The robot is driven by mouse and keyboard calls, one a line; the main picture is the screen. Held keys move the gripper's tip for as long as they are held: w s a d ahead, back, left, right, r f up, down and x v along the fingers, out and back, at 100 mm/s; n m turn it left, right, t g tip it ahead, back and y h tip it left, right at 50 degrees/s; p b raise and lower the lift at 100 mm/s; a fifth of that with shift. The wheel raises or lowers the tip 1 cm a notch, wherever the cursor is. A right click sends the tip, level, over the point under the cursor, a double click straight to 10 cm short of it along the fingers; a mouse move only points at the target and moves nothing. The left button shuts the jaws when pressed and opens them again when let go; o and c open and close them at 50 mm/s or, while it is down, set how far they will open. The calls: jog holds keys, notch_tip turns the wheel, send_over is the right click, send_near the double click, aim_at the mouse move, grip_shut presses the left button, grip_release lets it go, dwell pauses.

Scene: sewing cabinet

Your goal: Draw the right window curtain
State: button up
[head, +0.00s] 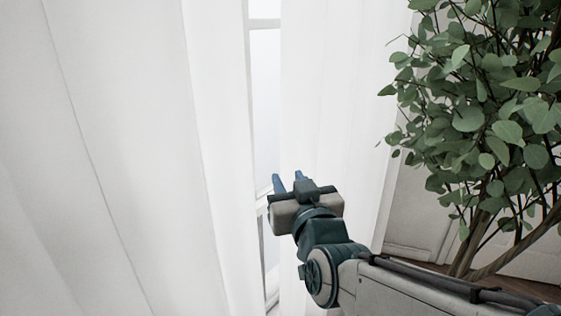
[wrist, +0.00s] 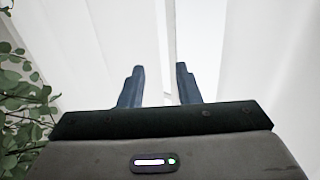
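The right window curtain (head: 335,90) is a white sheer panel hanging in soft folds on the right of a narrow gap. The left window curtain (head: 130,130) is a wide white panel on the other side. Between them a strip of bright window (head: 266,90) shows. My gripper (head: 289,180) is in front of the gap, near the inner edge of the right curtain. In the wrist view the blue fingers are apart, with the right curtain (wrist: 100,45) on the left side. White cloth shows behind the fingers; I cannot tell whether they touch it.
A leafy potted-type plant (head: 490,110) stands close on the right, its leaves beside the right curtain. It also shows at the left of the wrist view (wrist: 22,105). A pale wall (head: 410,215) and some wooden floor show behind its stems.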

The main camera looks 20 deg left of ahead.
aim_at(281, 167)
jog(key=shift+p+x, duration=0.8)
jog(key=shift+x, duration=2.65)
grip_shut()
